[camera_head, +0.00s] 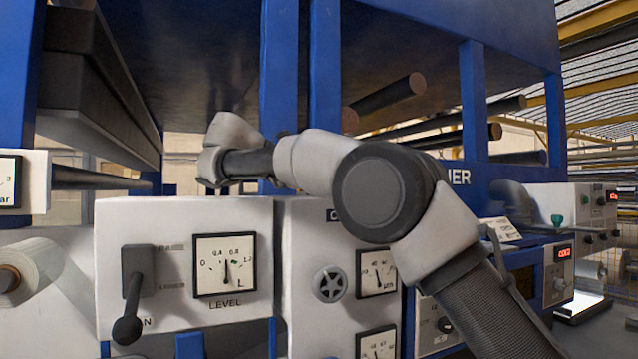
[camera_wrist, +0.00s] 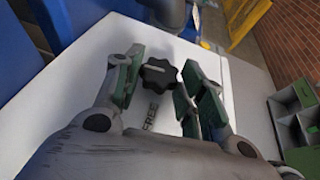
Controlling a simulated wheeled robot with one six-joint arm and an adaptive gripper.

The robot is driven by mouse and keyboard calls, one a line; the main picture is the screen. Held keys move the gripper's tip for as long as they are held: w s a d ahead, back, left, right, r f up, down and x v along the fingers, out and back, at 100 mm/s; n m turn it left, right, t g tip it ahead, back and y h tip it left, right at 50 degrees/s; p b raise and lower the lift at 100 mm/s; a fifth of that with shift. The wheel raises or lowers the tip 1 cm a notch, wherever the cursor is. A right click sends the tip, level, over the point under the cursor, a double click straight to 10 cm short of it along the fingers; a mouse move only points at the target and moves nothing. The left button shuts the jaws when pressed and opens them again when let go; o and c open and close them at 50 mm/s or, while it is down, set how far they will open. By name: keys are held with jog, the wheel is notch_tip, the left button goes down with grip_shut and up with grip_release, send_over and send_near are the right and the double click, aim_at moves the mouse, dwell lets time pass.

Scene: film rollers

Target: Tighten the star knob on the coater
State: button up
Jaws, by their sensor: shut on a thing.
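The star knob (camera_wrist: 158,74) is black and lobed, with a pale line on its face. It sits on a white panel (camera_wrist: 75,85) in the wrist view, with the word FREE printed below it. My gripper (camera_wrist: 161,66) has its green-padded fingers on either side of the knob, shut on it. The exact contact of the pads with the lobes is hard to see. In the head view my arm crosses the middle, and the gripper and star knob cannot be made out there.
The head view shows a white LEVEL gauge box (camera_head: 170,215) with a black lever (camera_head: 132,290), and a panel with a round handwheel (camera_head: 331,283). Blue posts (camera_head: 286,70) and dark rollers (camera_head: 390,95) stand around my arm. Green bins (camera_wrist: 295,120) show right in the wrist view.

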jog(key=shift+w+m+g+h, duration=0.1)
jog(key=shift+m+g+h, duration=0.2)
jog(key=shift+m+g, duration=0.25)
jog(key=o, duration=1)
